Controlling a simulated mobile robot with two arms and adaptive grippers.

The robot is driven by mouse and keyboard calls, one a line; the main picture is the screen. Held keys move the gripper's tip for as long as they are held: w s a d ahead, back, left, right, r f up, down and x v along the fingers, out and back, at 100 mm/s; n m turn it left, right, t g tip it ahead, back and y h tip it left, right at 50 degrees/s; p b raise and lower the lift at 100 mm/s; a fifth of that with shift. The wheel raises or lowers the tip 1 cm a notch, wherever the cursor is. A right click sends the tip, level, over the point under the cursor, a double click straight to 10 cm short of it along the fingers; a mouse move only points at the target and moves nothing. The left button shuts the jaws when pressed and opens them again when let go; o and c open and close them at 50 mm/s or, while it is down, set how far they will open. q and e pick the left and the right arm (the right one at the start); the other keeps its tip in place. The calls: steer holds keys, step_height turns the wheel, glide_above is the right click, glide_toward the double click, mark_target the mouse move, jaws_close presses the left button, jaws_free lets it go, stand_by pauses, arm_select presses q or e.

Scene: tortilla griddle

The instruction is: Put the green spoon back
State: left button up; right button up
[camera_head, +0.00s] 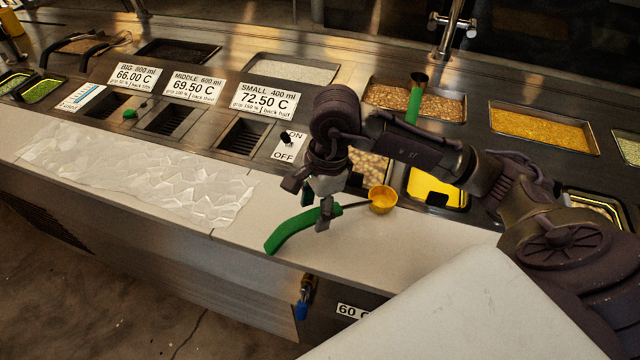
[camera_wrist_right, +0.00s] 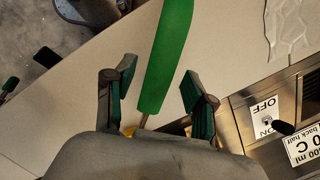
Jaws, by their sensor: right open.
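The green spoon has a green handle (camera_head: 288,232) and a round yellow bowl (camera_head: 382,200). It appears to lie on the pale counter ledge, its handle pointing left towards the front edge and its bowl near the food bins. My right gripper (camera_head: 317,206) is over the handle with its fingers pointing down. In the right wrist view, the open fingers (camera_wrist_right: 157,92) stand on either side of the green handle (camera_wrist_right: 168,55), with gaps showing. The bowl is mostly hidden there behind my gripper. My left gripper is in neither view.
Another green handle (camera_head: 414,104) stands up from a bin of brown beans (camera_head: 440,105). A yellow corn bin (camera_head: 545,128) is at the right. An ON/OFF switch panel (camera_head: 289,146) and price signs line the counter. The ledge (camera_head: 350,250) right of the handle is clear.

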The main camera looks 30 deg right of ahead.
step_height(320, 180, up, 10)
steer(key=d+b, duration=0.1)
steer(key=shift+d+b, duration=0.35)
steer(key=shift+s+f, duration=0.1)
steer(key=shift+s, duration=0.05)
